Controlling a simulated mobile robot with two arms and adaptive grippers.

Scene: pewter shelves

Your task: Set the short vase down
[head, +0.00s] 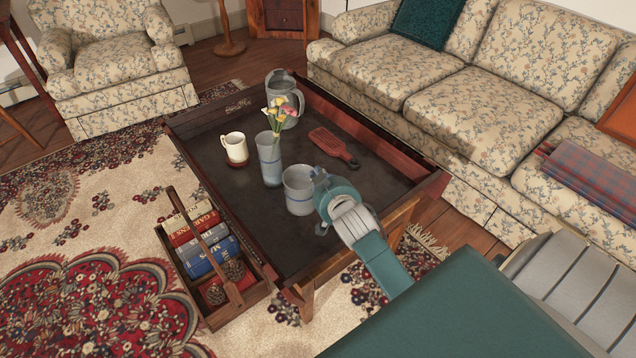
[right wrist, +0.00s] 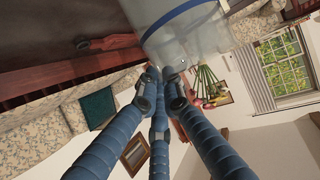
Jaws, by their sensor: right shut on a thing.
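The short vase (head: 298,188) is pale grey with a blue band and looks upright over the near part of the dark coffee table (head: 245,205). I cannot tell whether its base touches the tabletop. My right gripper (head: 322,192) is at its right side, shut on it. In the right wrist view the vase (right wrist: 188,35) fills the top middle, and the blue fingers of my right gripper (right wrist: 165,78) close at its edge. The gripper hides part of the vase's right side in the head view. My left gripper is not in view.
A taller vase with flowers (head: 270,165) stands just left of the short vase. A cream mug (head: 236,149), a grey pitcher (head: 284,92) and a red paddle-like thing (head: 333,146) are farther back. The table has raised rims. A wooden book carrier (head: 215,318) stands at its left.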

